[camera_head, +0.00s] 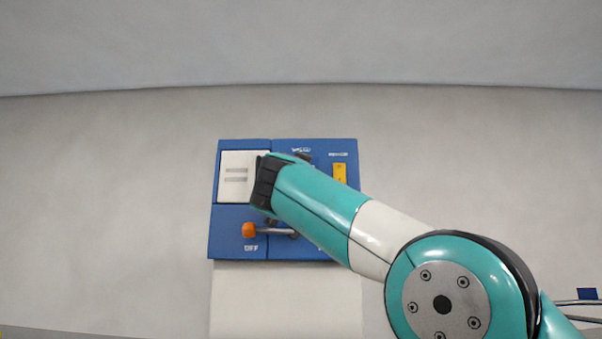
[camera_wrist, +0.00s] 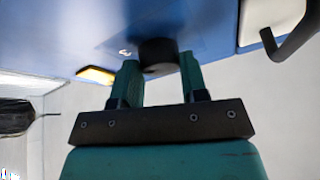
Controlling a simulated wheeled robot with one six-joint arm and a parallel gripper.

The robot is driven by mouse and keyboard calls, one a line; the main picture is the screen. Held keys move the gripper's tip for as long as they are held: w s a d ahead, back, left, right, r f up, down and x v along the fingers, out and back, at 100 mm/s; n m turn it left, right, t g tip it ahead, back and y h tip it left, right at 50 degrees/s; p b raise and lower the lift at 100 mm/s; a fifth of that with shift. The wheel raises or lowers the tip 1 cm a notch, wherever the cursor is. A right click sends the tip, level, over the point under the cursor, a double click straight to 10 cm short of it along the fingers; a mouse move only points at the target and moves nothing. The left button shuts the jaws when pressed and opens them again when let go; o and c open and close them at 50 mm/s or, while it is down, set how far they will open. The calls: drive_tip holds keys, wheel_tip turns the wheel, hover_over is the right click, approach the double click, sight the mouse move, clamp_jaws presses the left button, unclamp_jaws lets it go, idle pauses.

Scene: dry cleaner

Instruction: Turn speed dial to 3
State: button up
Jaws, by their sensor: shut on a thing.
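The speed dial (camera_wrist: 158,51) is a dark round knob on the blue panel in the wrist view. My gripper (camera_wrist: 160,76) has one teal finger on each side of it and is shut on it. A white "3" (camera_wrist: 124,52) is printed on the panel just left of the dial. In the head view the blue control panel (camera_head: 228,243) is on the wall, and my arm covers its middle. Only a dark bit of the dial (camera_head: 303,156) shows above my arm, and its pointer cannot be made out.
A yellow switch (camera_head: 339,173) is right of my arm on the panel. A lever with an orange knob (camera_head: 249,230) sticks out at the lower left, close below my arm. A white plate (camera_head: 234,177) fills the upper left.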

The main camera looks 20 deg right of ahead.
drive_tip(key=o, duration=0.9)
drive_tip(key=shift+f, duration=0.1)
drive_tip(key=shift+b+v, duration=5.65)
drive_tip(key=shift+v, duration=3)
